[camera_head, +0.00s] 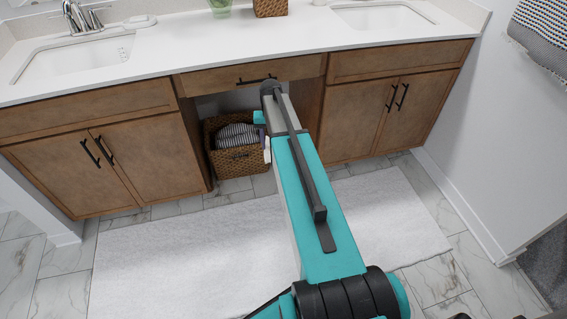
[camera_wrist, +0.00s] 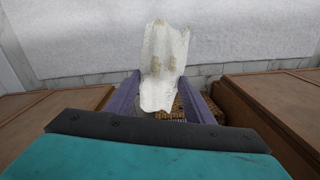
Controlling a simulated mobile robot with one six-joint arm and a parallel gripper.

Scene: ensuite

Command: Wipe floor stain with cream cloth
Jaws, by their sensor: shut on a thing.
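The cream cloth (camera_wrist: 163,45) hangs crumpled between the two purple fingers of my gripper (camera_wrist: 157,88) in the wrist view. The gripper is shut on it, and the cloth shows two tan smudges near its middle. In the head view my arm reaches toward the vanity's open middle bay, and its far end hides most of the gripper. A small white patch beside the arm's end may be the cloth, but I cannot be sure. I can make out no stain on the visible marble floor (camera_head: 440,275); my arm covers part of the floor and mat.
A white bath mat (camera_head: 170,255) covers the floor before the wooden vanity (camera_head: 90,135). A wicker basket (camera_head: 237,163) with striped cloth stands in the bay, close to my arm's end. The white countertop (camera_head: 240,45) is above. A wall (camera_head: 505,130) bounds the right side.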

